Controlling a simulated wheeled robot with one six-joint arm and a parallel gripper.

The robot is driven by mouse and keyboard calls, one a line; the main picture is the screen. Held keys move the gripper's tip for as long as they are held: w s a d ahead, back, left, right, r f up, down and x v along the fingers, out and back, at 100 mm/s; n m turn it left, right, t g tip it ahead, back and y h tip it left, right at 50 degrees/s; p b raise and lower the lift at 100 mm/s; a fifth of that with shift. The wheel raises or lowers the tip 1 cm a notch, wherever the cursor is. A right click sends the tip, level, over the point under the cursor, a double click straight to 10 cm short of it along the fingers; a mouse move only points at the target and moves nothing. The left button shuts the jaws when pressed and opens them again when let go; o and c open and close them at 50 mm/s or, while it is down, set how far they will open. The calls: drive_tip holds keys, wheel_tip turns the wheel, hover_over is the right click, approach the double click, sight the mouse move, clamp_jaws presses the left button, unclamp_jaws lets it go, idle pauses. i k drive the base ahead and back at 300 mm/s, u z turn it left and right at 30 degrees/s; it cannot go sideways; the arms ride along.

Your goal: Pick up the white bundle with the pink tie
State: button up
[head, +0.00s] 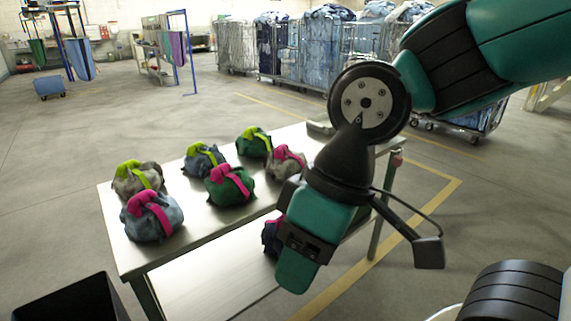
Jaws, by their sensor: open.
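A grey-white bundle (278,169) with a pink tie sits at the right of the metal table's bundles, just left of my arm. My gripper (305,246) hangs in front of the table, nearer the camera and below this bundle in the picture. It is open, holds nothing visible and is apart from the bundle; its fingertips are hard to make out. A light blue-grey bundle (150,226) with a pink tie sits at the table's near left. A green bundle (225,191) with a pink tie sits mid-table. A dark navy bundle (270,236) with pink on it is partly hidden behind my gripper.
Lime-tied bundles stand on the table: a grey-beige one (137,184), a blue one (202,163) and a green one (251,149). The table (128,256) has bare metal at its near left. A black bin (75,300) stands at lower left. Filled cage trolleys (285,50) stand behind.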

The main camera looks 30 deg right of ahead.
sight(283, 163)
drive_tip(key=u, duration=0.25)
drive_tip(key=i, duration=1.25)
drive_tip(key=z, duration=0.9)
drive_tip(key=i, duration=0.25)
drive_tip(key=z, duration=0.15)
